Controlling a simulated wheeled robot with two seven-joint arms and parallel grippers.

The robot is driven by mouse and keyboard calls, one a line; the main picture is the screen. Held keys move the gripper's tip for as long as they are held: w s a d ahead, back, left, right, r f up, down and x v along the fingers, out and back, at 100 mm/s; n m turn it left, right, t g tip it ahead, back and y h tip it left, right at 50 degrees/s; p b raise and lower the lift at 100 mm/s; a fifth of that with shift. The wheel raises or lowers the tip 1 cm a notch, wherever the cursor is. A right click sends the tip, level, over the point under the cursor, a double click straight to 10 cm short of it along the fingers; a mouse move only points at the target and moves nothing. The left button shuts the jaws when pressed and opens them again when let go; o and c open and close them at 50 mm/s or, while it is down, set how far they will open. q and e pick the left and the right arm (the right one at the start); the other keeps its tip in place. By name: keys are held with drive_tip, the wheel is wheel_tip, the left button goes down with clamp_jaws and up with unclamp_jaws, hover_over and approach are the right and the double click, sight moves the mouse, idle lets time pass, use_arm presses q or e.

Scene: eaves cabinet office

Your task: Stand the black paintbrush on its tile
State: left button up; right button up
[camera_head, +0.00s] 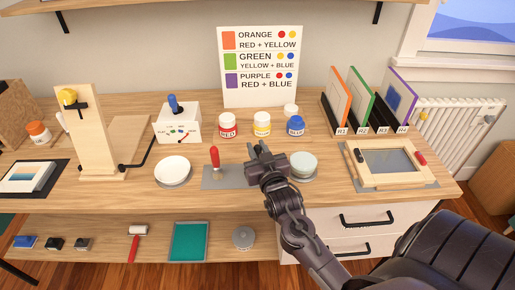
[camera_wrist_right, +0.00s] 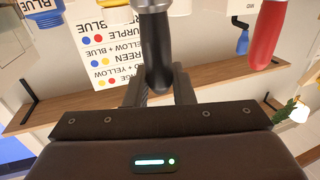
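My right gripper (camera_head: 266,151) is over the desk, at the right end of a flat grey tile (camera_head: 237,178). In the right wrist view, its fingers (camera_wrist_right: 163,88) are close on both sides of the black paintbrush's handle (camera_wrist_right: 156,50) and appear shut on it. A bit of the brush's silver ferrule shows at that view's top edge. Its bristles are out of view, so I cannot tell if it touches the tile. In the head view, my gripper hides this brush. A red-handled brush (camera_head: 214,158) stands upright on the tile's left part. My left gripper is not in view.
A white dish (camera_head: 173,170) is left of the tile; a pale round lidded dish (camera_head: 303,165) is close right of my gripper. Red (camera_head: 228,125), yellow (camera_head: 262,124) and blue (camera_head: 295,126) jars stand behind. A wooden screen frame (camera_head: 392,185) lies at right.

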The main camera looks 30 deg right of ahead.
drive_tip(key=o, duration=0.4)
drive_tip(key=shift+r, duration=0.2)
drive_tip(key=b+v, duration=0.1)
drive_tip(key=v, duration=1.1)
